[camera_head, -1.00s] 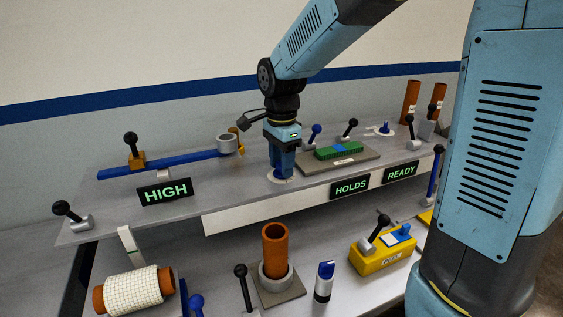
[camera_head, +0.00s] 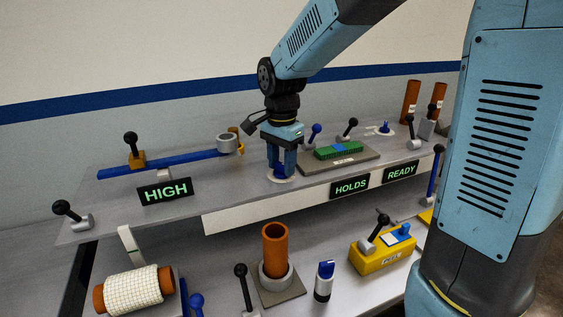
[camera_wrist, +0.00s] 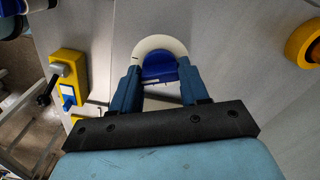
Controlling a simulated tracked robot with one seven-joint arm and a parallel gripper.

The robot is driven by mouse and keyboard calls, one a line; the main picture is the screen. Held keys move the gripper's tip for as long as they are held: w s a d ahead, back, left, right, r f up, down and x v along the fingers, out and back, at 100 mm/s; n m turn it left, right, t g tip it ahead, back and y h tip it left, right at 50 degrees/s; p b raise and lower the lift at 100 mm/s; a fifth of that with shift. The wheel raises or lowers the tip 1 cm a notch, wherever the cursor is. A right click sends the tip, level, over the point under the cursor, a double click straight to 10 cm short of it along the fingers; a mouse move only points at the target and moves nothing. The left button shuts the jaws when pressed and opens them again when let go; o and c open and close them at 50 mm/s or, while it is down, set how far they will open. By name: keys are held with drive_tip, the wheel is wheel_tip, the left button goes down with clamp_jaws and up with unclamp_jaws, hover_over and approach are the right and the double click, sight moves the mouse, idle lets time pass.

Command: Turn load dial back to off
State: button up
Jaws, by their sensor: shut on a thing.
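The load dial is a blue knob on a white round plate on the grey bench top. In the head view the blue knob (camera_head: 280,170) sits between the fingers of my gripper (camera_head: 282,170), which points straight down over it. In the wrist view the knob (camera_wrist: 158,68) lies between both blue fingers of my gripper (camera_wrist: 156,85), with the white plate (camera_wrist: 160,42) curving around its far side. My gripper is shut on the knob. The fingers hide part of the dial, and I cannot read its setting. A sign (camera_head: 165,191) left of it reads HIGH.
Signs reading HOLDS (camera_head: 350,186) and READY (camera_head: 401,172) stand on the front edge to the right. A green block (camera_head: 338,150) on a grey plate is close to my gripper's right. A blue bar (camera_head: 160,166) with a lever lies left. An orange tube (camera_head: 274,248) stands lower in front.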

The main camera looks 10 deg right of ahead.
drive_tip(key=n, duration=0.4)
drive_tip(key=shift+n, duration=0.3)
drive_tip(key=n, duration=0.3)
drive_tip(key=shift+w+r+n, duration=0.1)
drive_tip(key=shift+n, duration=0.3)
drive_tip(key=n, duration=1.8)
drive_tip(key=shift+n, duration=2.1)
drive_tip(key=o, duration=1.1)
drive_tip(key=shift+c, duration=0.2)
